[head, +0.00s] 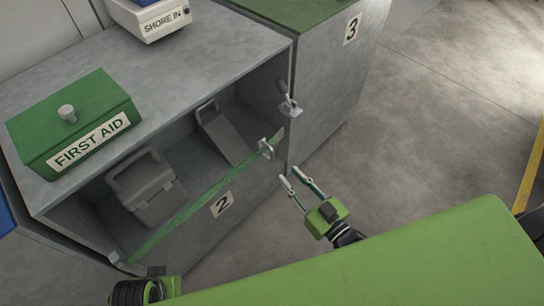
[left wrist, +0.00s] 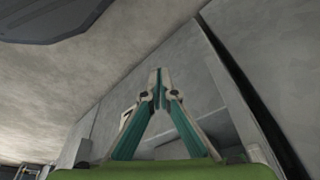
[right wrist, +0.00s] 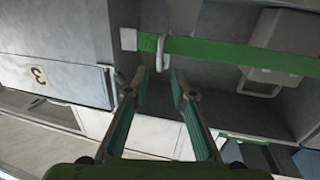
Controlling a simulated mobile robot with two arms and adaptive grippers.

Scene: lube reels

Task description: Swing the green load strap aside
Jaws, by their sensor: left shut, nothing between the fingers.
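The green load strap (head: 190,208) runs taut across the open front of the cabinet bay marked 2, from a lower-left fitting to a metal hook (head: 266,148) at the right post. In the right wrist view the strap (right wrist: 225,49) passes at the hook (right wrist: 160,52) and ends in a pale tip. My right gripper (head: 297,184) is open and empty, just right of and below the hook end; its fingertips (right wrist: 159,76) are close to the hook, apparently not touching. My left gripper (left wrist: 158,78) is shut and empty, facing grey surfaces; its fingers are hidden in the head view.
Behind the strap are a grey case (head: 146,186) and a tilted grey object (head: 222,135). A green first aid box (head: 75,122) stands on the cabinet top. A second metal bracket (head: 290,106) sticks out on the right post. Cabinet 3 (head: 335,80) adjoins; floor to the right is clear.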

